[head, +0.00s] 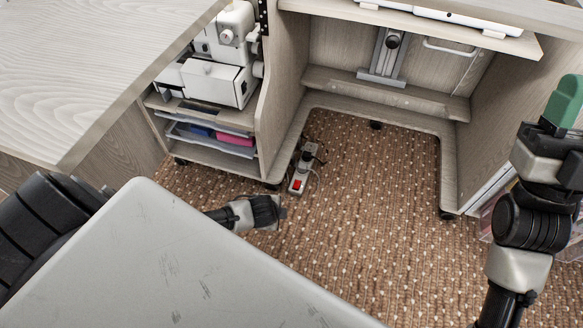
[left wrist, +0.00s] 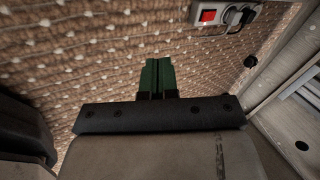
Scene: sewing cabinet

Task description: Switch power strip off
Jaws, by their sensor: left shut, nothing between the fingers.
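The power strip (head: 299,176) lies on the carpet in the cabinet's knee space, with a red switch (head: 297,185) at its near end and dark plugs at its far end. In the left wrist view the strip (left wrist: 222,16) is at the top, right of centre, with its red switch (left wrist: 208,16) in plain sight. My left gripper (left wrist: 158,75) is shut and empty, its green fingers together, apart from the strip. In the head view my left wrist shows just left of and nearer than the strip. My right gripper (head: 564,100) is at the right edge, well away; its green fingers appear closed together.
The cabinet's left unit (head: 270,105) holds a white sewing machine (head: 215,80) and trays and stands close to the strip's left. A grey surface (head: 180,260) fills the lower left. Carpet (head: 370,190) right of the strip is clear. A clear bin (head: 570,235) stands at the right.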

